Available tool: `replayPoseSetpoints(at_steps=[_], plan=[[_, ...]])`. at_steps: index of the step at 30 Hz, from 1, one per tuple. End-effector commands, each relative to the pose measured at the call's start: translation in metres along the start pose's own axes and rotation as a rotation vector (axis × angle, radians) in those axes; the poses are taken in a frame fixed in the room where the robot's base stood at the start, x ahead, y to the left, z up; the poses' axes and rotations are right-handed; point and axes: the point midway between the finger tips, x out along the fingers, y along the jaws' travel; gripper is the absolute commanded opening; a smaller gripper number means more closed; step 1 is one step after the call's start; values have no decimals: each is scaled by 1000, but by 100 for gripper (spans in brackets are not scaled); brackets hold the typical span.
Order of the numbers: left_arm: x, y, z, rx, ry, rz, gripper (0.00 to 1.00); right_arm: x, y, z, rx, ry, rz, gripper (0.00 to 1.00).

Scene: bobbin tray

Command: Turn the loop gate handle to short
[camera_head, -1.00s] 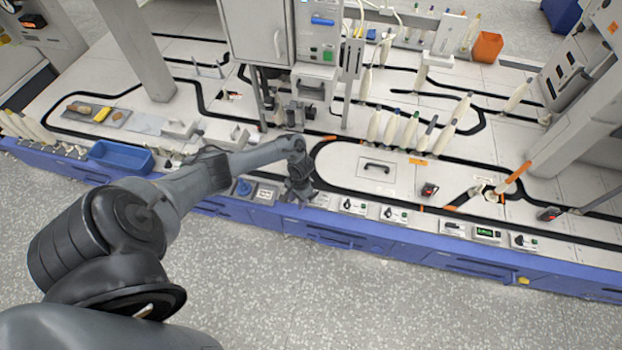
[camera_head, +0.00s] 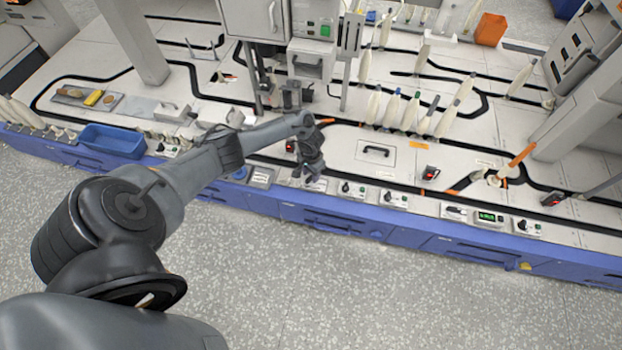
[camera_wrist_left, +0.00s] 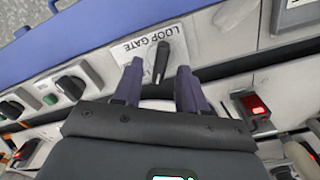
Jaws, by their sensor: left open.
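The loop gate handle (camera_wrist_left: 161,62) is a dark lever on a pale plate labelled LOOP GATE (camera_wrist_left: 150,42), upside down in the left wrist view. My left gripper (camera_wrist_left: 159,84) is open, with its two dark fingers pointing toward the handle. The handle lies between and just beyond the fingertips in that view; I cannot tell whether they touch it. In the head view my left gripper (camera_head: 312,176) is over the front control strip, and it largely hides the loop gate plate. The handle's setting cannot be read.
Knob panels with green buttons (camera_head: 393,199) sit to the right along the blue-fronted bench edge. In the left wrist view a dark knob (camera_wrist_left: 70,86) is on the neighbouring panel, and a red-lit switch (camera_wrist_left: 254,106) is at right. A blue bin (camera_head: 112,141) stands at left.

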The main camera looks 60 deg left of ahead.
Motion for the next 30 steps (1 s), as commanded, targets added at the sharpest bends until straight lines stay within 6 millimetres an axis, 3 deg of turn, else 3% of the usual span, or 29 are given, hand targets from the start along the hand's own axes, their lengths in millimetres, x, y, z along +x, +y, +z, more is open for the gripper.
replayPoseSetpoints(at_steps=[4, 15, 17, 24, 30], plan=[[12, 0, 0, 1, 0, 0, 42, 9, -1, 4, 1, -1, -1, 43], [14, 0, 0, 1, 0, 0, 42, 10, 0, 4, 1, 0, -1, 43], [14, 0, 0, 1, 0, 0, 35, 10, 0, 4, 1, 0, -1, 43], [14, 0, 0, 1, 0, 0, 0, 10, 0, 4, -2, 0, 2, 43], [14, 0, 0, 3, -1, 0, 0, 9, 1, 4, -5, -1, 5, 43]])
